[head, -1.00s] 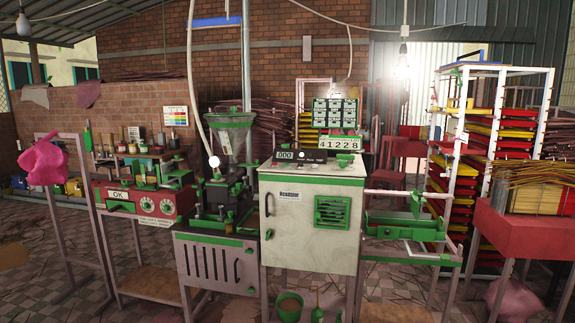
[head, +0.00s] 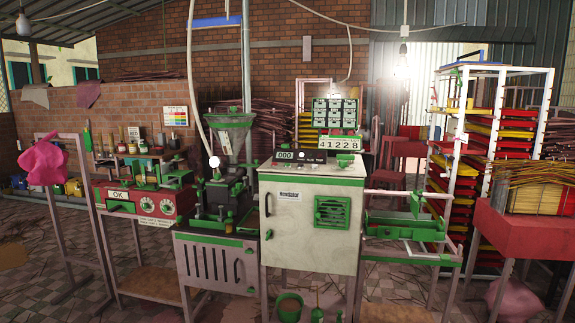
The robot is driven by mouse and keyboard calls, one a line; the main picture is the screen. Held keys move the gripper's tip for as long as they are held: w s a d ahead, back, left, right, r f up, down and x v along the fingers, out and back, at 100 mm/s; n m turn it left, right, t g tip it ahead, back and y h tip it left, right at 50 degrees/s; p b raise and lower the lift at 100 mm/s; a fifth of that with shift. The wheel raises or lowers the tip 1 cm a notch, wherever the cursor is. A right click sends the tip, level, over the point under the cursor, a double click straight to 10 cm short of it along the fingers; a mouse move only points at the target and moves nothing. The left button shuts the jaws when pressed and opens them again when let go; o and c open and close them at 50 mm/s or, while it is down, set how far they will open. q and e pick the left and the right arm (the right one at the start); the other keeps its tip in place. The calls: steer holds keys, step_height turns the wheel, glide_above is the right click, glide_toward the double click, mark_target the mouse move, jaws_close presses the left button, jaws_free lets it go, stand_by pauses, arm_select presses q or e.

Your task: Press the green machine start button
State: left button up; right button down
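The extruder machine's pale cabinet (head: 308,235) stands in the middle of the head view. On its top edge is a dark, sloped control panel (head: 325,157) with a small "000" counter (head: 285,155) at its left end. Small buttons and labels sit along the panel, but they are too small for me to tell which one is the green start button. A larger display (head: 340,143) reading 41228 stands behind the panel, with a green-framed board (head: 334,112) above it. Neither of my grippers is in view.
A grey hopper (head: 230,130) and green-trimmed press stand left of the cabinet. A red machine (head: 145,205) marked OK is farther left. A green-railed side table (head: 410,228) adjoins the cabinet's right. Tall tray racks (head: 545,120) and a red table (head: 528,233) stand right.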

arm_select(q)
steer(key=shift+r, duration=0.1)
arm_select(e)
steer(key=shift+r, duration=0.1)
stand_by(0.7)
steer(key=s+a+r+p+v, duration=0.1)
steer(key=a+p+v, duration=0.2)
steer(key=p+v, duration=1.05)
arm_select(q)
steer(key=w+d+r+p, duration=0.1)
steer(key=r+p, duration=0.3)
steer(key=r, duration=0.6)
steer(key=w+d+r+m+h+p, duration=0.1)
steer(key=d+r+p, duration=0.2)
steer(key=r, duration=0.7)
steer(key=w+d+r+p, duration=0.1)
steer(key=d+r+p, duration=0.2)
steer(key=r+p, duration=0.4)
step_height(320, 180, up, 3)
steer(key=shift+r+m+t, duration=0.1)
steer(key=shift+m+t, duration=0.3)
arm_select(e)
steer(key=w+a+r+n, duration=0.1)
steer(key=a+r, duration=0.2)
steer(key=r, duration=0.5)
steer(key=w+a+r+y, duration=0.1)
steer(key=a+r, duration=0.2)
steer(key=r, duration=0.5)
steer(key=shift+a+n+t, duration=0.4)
